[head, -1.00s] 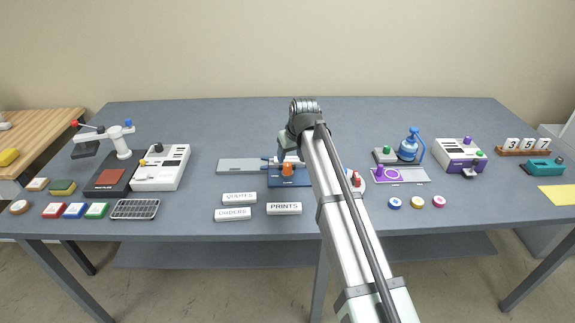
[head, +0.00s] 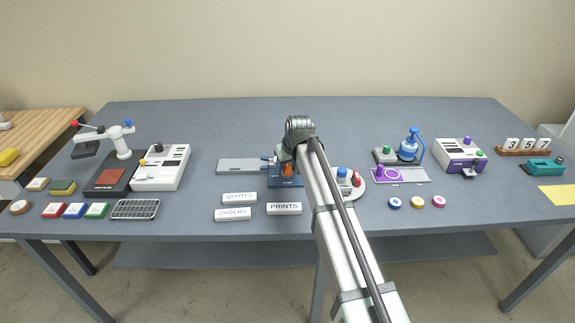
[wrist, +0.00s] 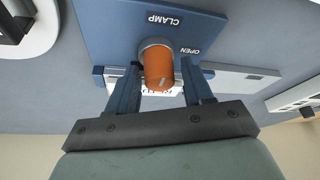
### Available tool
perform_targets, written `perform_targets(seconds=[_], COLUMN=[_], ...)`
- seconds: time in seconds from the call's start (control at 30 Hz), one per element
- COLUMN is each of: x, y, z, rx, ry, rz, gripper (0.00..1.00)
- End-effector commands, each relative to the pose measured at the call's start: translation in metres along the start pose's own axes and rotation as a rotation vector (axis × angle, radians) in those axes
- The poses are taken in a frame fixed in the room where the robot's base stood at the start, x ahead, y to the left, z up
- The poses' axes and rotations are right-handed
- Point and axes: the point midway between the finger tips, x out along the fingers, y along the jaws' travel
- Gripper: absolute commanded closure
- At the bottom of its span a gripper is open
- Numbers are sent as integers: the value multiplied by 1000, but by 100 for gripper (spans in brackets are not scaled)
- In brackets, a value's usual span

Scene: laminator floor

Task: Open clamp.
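The clamp's orange knob (wrist: 159,72) stands on a blue plate (wrist: 113,28) marked CLAMP and OPEN in the wrist view. A pale line shows on the knob's end. In the head view the knob (head: 286,170) is partly covered by my arm. My gripper (wrist: 160,66) is open, with one dark blue finger on each side of the knob. Small gaps seem to show between the fingers and the knob, so it does not look gripped. In the head view my fingers are hidden by the arm.
A grey flat plate (head: 238,166) lies left of the clamp. White blocks marked QUOTES (head: 237,199), ORDERS (head: 233,215) and PRINTS (head: 284,209) lie in front. A round white tray (head: 356,193) with blue and red items is close on the right, partly behind my arm.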

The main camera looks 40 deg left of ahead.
Motion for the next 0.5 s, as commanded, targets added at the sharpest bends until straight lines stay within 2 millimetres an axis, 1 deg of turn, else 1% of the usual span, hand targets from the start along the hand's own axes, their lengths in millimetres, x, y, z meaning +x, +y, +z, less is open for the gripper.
perform_targets(seconds=[0.03, 0.4, 0.47, 0.5], x=[0, 0, 0, 0], y=[0, 0, 0, 0], z=[0, 0, 0, 0], rx=[0, 0, 0, 0], ry=[0, 0, 0, 0], rz=[0, 0, 0, 0], gripper=[54, 90, 96, 96])
